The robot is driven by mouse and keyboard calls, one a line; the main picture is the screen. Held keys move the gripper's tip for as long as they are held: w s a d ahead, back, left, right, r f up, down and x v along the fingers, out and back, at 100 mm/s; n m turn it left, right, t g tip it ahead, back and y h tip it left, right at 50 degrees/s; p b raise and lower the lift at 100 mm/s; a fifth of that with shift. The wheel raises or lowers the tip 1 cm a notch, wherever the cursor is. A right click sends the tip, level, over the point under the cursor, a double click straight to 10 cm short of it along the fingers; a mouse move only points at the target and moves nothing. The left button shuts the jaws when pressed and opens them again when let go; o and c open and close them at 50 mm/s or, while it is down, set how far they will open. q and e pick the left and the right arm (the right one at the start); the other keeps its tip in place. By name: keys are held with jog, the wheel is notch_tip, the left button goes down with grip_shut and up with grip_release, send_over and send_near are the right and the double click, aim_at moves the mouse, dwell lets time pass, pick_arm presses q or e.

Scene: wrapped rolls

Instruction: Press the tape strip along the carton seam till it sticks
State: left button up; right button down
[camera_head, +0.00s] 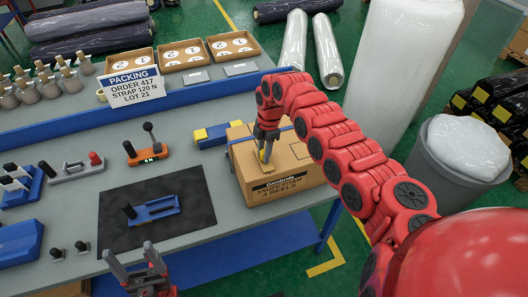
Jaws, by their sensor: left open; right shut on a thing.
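The brown carton (290,188) stands at the right end of the grey table, with a printed label and a blue band around it. My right gripper (264,158) points down at the carton's top and is shut on a small yellow thing (262,156). A tan strip (268,168) seems to lie on the top below the fingertips. Whether the fingers touch it, and where the seam runs, is hard to tell. My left gripper (136,270) is open and empty at the table's front edge, away from the carton.
A black mat (130,236) with a blue tool (152,209) lies left of the carton. A blue and yellow piece (212,135) sits behind the carton's left side. An orange device (146,152) and a packing sign (136,86) stand further back. A grey bin (450,165) is at right.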

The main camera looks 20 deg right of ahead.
jog(key=c, duration=0.5)
grip_release()
jog(key=shift+r, duration=0.25)
jog(key=r+b, duration=0.1)
jog(key=r, duration=0.1)
jog(key=r+b, duration=0.1)
jog(key=r, duration=0.2)
jog(key=d+r+b, duration=0.1)
jog(key=r+b, duration=0.1)
jog(key=r, duration=0.1)
jog(key=shift+w, duration=0.2)
jog(key=r, duration=0.6)
jog(key=d+r, duration=0.1)
jog(key=r, duration=0.1)
jog(key=shift+r+b, duration=0.35)
jog(key=shift+r, duration=0.05)
